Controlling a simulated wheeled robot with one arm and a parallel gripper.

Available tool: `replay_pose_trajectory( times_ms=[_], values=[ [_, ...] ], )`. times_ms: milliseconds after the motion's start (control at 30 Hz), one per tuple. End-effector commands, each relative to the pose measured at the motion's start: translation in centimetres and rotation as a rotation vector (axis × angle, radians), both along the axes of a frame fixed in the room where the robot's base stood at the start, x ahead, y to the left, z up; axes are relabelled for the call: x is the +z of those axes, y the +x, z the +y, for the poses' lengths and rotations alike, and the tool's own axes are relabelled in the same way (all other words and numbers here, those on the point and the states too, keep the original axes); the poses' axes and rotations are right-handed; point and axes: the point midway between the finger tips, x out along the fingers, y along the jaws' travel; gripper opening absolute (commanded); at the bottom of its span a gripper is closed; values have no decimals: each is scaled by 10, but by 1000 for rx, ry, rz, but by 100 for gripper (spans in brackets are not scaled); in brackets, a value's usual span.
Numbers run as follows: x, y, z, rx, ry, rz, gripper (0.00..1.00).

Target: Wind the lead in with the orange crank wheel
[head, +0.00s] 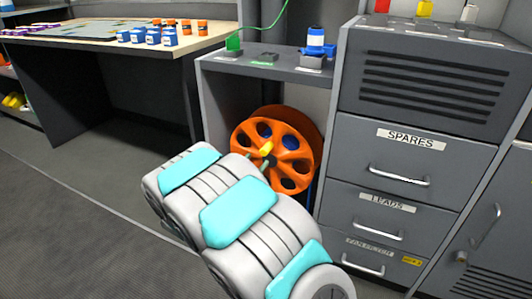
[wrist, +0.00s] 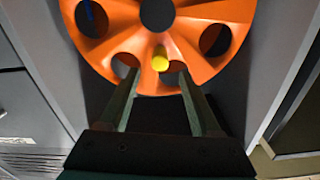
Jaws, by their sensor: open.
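The orange crank wheel (head: 292,158) stands upright in the bay under the grey shelf in the head view. It has several round holes and a yellow handle (head: 266,148) sticking out near its rim. The wrist view shows the wheel (wrist: 115,45) close up, with the yellow handle (wrist: 160,60) low on it. My gripper (wrist: 158,78) is open, its two dark fingers pointing at the wheel on either side of the handle's lower end. I cannot tell whether they touch it. In the head view my arm hides the wheel's lower left. A green lead (head: 262,29) rises from a green plug (head: 233,43) on the shelf.
Grey drawers (head: 400,180) labelled SPARES and LEADS stand right of the bay. The shelf (head: 265,68) above holds a blue and white connector (head: 316,42). A table (head: 100,38) with blue and orange pieces is at the back left. The floor (head: 70,220) at left is clear.

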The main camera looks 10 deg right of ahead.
Motion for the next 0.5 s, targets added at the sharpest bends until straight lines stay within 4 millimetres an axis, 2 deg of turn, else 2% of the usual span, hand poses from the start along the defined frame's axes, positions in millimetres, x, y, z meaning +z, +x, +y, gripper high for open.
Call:
replay_pose_trajectory(
  times_ms=[500],
  values=[
    [0, 51, -38, -1, 3, 1, 64]
  ],
)
